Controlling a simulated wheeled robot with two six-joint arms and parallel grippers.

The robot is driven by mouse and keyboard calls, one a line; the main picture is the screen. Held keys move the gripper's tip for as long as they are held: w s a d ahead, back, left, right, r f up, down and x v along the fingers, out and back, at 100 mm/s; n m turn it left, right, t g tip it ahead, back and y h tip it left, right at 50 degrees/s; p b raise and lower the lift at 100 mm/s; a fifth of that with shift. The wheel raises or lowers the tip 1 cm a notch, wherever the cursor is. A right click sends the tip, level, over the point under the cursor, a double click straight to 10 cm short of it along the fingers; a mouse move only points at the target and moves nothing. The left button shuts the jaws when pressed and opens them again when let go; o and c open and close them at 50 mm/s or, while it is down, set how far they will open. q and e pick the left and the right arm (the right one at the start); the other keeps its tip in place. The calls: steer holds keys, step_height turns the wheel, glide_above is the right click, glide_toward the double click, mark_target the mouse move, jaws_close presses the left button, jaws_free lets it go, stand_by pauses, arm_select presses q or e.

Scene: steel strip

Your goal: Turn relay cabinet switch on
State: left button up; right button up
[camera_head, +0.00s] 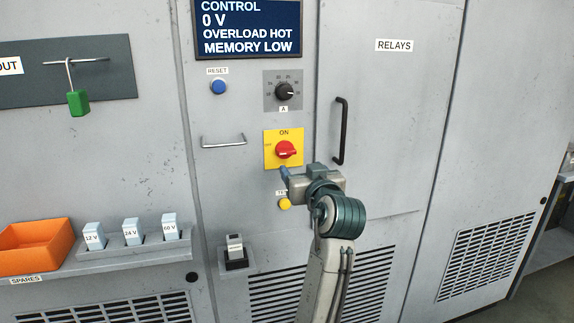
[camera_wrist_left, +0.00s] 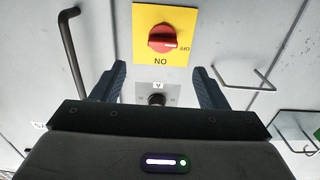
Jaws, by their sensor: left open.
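The red rotary switch (camera_head: 286,150) sits on a yellow plate (camera_head: 270,160) marked ON at the top and OFF at the left, on the grey cabinet front. It also shows upside down in the left wrist view (camera_wrist_left: 163,39), where its handle lies roughly sideways with a pale mark towards OFF. My left gripper (camera_head: 284,172) is in front of the lower part of the plate, just below the red handle. In the left wrist view its two fingers (camera_wrist_left: 160,80) are apart with nothing held between them. Contact with the panel cannot be told. My right gripper is out of view.
A black dial (camera_head: 285,91) and blue reset button (camera_head: 219,87) are above the switch. A black door handle (camera_head: 340,130) is to its right. A metal bar handle (camera_head: 223,142) is left. A yellow button (camera_head: 284,204) is below, close to my arm.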

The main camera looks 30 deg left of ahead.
mark_target(288, 153)
arm_select(q)
steer(key=p+x, duration=0.3)
steer(key=x, duration=0.8)
steer(key=shift+s+a, duration=0.2)
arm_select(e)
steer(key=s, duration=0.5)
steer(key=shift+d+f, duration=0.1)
arm_select(q)
steer(key=c, duration=1)
